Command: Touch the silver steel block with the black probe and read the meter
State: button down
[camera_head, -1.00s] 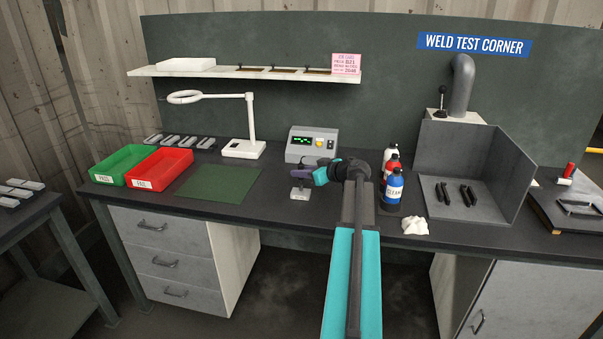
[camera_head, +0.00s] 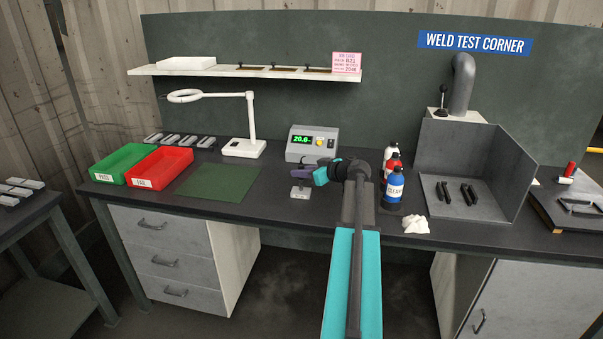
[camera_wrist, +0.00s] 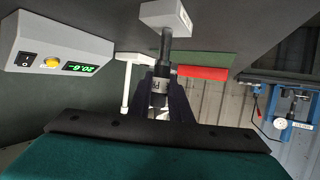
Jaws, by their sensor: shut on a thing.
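The silver steel block (camera_head: 300,191) lies on the bench in front of the meter; it also shows in the wrist view (camera_wrist: 165,17). My gripper (camera_head: 305,174) is shut on the black probe (camera_wrist: 159,88), and the probe's tip meets the block in the wrist view. The grey meter (camera_head: 312,144) stands just behind. Its green display reads about 20.6 in the head view, and it shows upside down in the wrist view (camera_wrist: 87,67). The gripper hides most of the probe in the head view.
A green mat (camera_head: 215,183), a red tray (camera_head: 158,167) and a green tray (camera_head: 125,163) lie to the left. A magnifier lamp (camera_head: 246,148) stands behind the mat. Several bottles (camera_head: 394,186) and a white cloth (camera_head: 415,225) are close right of my arm.

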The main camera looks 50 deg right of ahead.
dwell(0.4)
jog(key=shift+r+p, duration=0.35)
jog(key=shift+r, duration=3.1)
jog(key=shift+a, duration=0.1)
